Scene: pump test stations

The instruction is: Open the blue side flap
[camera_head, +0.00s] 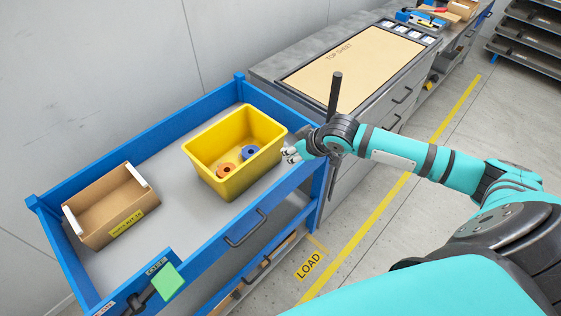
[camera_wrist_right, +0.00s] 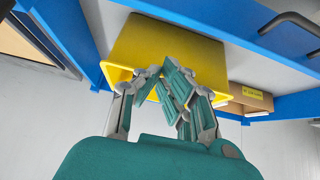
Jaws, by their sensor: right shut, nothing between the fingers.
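The blue side flap (camera_head: 215,257) is the long near wall of the blue-framed tray cart, with a dark bar handle (camera_head: 245,229) on it. It stands upright, level with the frame. In the right wrist view the blue side (camera_wrist_right: 245,15) and its handle (camera_wrist_right: 291,22) show at the upper right. My right gripper (camera_head: 291,153) is shut and empty near the cart's right end, by the right rim of the yellow bin. In the right wrist view its fingers (camera_wrist_right: 178,86) come together in front of the bin. My left gripper is not in view.
The yellow bin (camera_head: 208,148) holds an orange ring (camera_head: 226,170) and a blue ring (camera_head: 250,152). A cardboard box (camera_head: 112,207) stands to its left. A green tag (camera_head: 167,281) is at the cart's near-left corner. A grey bench (camera_head: 270,70) adjoins the right end. Floor is free in front.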

